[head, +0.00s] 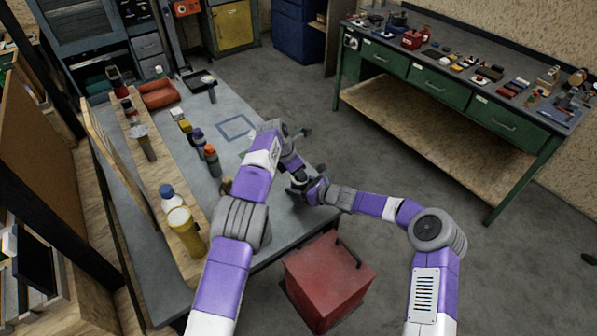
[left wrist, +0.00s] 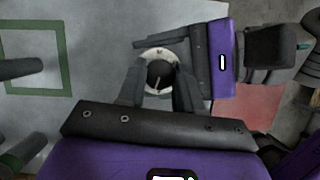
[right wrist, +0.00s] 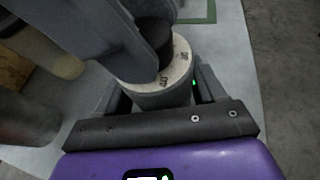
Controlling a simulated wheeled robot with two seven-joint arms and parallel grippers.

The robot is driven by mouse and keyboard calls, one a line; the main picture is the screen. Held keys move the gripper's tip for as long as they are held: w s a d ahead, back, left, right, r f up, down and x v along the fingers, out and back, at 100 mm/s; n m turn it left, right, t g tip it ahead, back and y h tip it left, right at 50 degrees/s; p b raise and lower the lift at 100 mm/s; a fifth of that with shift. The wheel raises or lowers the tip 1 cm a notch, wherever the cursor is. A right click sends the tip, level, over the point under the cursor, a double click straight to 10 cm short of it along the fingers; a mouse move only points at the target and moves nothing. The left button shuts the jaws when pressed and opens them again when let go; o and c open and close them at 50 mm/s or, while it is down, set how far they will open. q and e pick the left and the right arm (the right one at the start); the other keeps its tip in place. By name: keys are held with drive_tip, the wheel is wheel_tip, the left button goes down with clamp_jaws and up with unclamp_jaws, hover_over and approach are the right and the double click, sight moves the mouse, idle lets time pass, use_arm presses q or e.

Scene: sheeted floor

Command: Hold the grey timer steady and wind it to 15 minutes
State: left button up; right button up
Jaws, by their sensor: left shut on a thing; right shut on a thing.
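The grey timer (right wrist: 160,97) has a round grey body, a white numbered dial and a dark knob (right wrist: 153,32) on top. It also shows in the left wrist view (left wrist: 148,57), where a pale mark on the knob points toward the bottom of the picture. The dial reading is too small to tell. My right gripper (right wrist: 160,90) is shut on the timer's body from the side. My left gripper (left wrist: 159,85) is shut on the knob from above, one finger on either side. In the head view my grippers and arms hide the timer near the bench's right edge.
The grey bench (head: 218,98) carries a square outline (head: 237,127) and a row of bottles and small items on its left side. A red box (head: 325,280) stands on the floor by the bench's near end. A green workbench (head: 455,95) stands at the right, with open floor between.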

use_arm(q)
drive_tip(key=shift+m, duration=0.8)
drive_tip(key=shift+g, duration=0.3)
drive_tip(key=o, duration=1.1)
drive_tip(key=shift+c, duration=0.2)
drive_tip(key=shift+a+r, duration=0.1)
drive_tip(key=v, duration=1.1)
drive_tip(key=shift+a+r, duration=0.3)
drive_tip(key=shift+a, duration=0.05)
